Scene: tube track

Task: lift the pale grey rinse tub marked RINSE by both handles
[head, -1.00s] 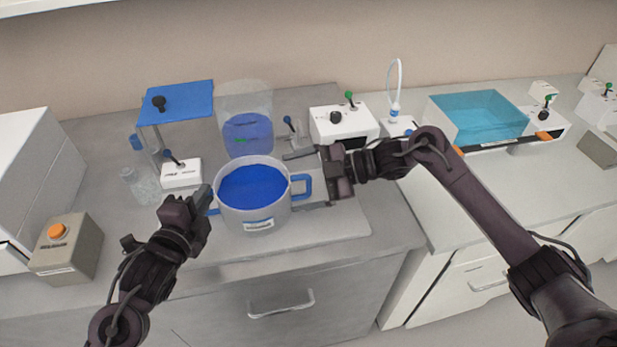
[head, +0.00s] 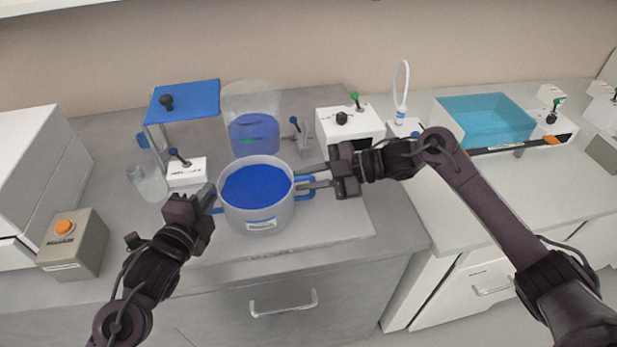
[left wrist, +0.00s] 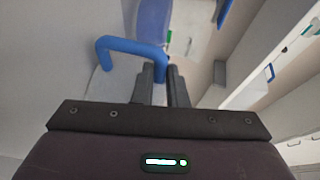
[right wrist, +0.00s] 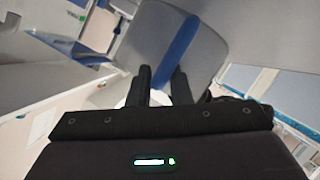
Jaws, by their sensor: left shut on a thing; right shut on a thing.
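The pale grey tub (head: 288,208) stands upright on the counter, holding blue liquid (head: 257,184). A label (head: 262,225) on its front is too small to read. It has a blue handle on each side. My left gripper (head: 211,201) is shut on the left handle (left wrist: 130,46), which shows between its fingers in the left wrist view (left wrist: 161,72). My right gripper (head: 300,180) is shut on the right handle (head: 306,193). That handle also shows between the fingers in the right wrist view (right wrist: 180,48).
Behind the tub stands a clear vessel (head: 252,100) with blue liquid. A blue-topped stand (head: 190,98), a white switch box (head: 188,171) and a glass beaker (head: 150,184) are to the left. A grey box with an orange button (head: 75,250) is at far left. White devices (head: 350,125) stand to the right.

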